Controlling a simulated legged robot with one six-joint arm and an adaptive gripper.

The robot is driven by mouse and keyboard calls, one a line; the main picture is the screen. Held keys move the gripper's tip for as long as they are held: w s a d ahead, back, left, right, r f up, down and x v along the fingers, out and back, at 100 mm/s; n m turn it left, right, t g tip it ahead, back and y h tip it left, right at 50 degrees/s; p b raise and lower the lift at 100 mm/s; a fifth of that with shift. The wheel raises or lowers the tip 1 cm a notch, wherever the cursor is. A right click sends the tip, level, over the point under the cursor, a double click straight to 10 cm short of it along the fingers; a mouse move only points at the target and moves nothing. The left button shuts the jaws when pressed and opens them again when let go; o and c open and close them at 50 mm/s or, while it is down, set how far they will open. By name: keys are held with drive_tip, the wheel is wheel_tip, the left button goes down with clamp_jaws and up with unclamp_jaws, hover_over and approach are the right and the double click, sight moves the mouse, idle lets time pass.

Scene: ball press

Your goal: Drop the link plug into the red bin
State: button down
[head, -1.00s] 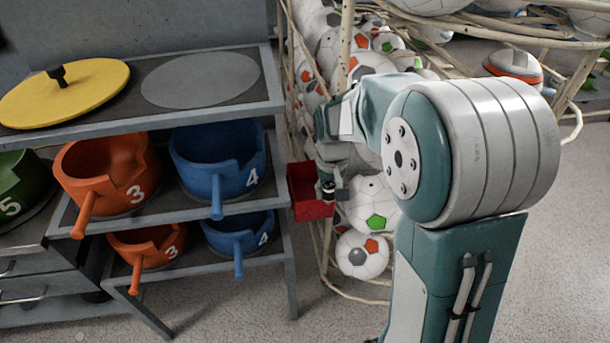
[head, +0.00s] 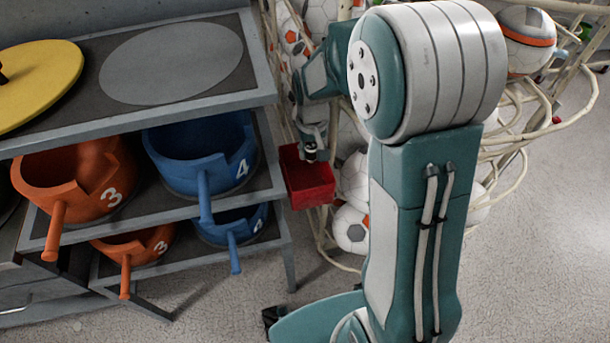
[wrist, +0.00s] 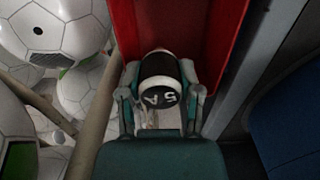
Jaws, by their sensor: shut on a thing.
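The red bin (head: 308,183) hangs beside the shelf's right side, against the ball rack. It also shows in the wrist view (wrist: 222,40), beyond my fingers. My gripper (head: 310,152) is at the bin's upper edge in the head view. In the wrist view my gripper (wrist: 160,92) is shut on the link plug (wrist: 162,70), a dark cylinder with white bands and white marks on its end. The plug overlaps the bin's open inside in that view. How far it is above the bin's floor I cannot tell.
The metal shelf (head: 262,90) stands left of the bin, with orange pots (head: 85,185) and blue pots (head: 180,160) on it. A wire rack (head: 520,120) with several white balls (head: 352,228) stands right of and behind the bin.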

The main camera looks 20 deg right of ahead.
drive_tip(key=shift+a+f, duration=0.1)
drive_tip(key=shift+f, duration=0.9)
drive_tip(key=shift+c, duration=1)
unclamp_jaws()
drive_tip(key=shift+r, duration=0.1)
wheel_tip(320, 180, up, 12)
drive_tip(key=shift+w+f, duration=0.1)
drive_tip(key=shift+f, duration=0.05)
